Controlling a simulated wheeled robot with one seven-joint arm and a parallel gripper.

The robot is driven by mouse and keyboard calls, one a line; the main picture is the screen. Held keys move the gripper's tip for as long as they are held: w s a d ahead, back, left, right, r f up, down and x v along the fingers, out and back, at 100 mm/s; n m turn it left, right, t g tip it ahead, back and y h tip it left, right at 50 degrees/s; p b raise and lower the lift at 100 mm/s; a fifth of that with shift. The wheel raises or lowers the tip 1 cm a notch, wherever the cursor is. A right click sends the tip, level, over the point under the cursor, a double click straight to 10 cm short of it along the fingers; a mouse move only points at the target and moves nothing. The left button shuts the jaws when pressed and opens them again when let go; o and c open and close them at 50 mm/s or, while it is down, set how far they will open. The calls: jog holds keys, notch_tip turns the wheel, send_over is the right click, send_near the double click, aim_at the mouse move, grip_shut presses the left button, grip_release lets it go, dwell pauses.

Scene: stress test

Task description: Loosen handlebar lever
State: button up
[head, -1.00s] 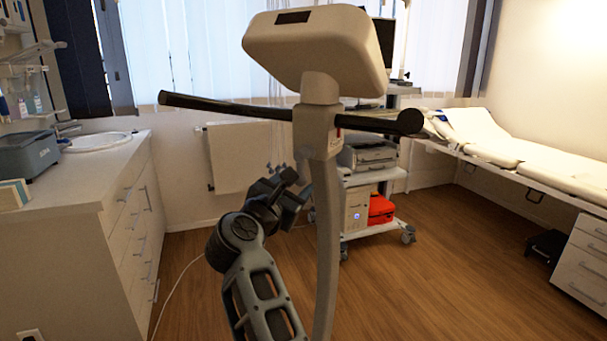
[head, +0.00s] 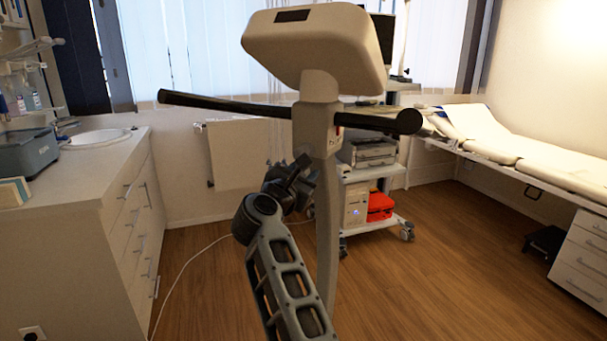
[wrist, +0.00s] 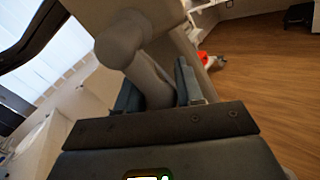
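The scale-like stand has a pale column (head: 327,215), a boxy head (head: 315,45) and a black handlebar (head: 225,106) across it. A small red mark shows on the column's right side below the bar. In the wrist view, a beige lever (wrist: 150,75) with a rounded end runs down between my two fingers. I take it as the handlebar lever; in the head view it is hidden. My gripper (head: 303,172) is at the column's left side, below the bar. In the wrist view my gripper (wrist: 158,92) has its fingers apart around the lever; contact is unclear.
A counter with a sink (head: 98,138) stands left. A white trolley (head: 378,220) with devices and a red case (head: 380,206) is behind the column. An exam couch (head: 510,150) is at right. The wooden floor (head: 440,270) is clear at front right.

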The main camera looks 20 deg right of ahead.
grip_shut()
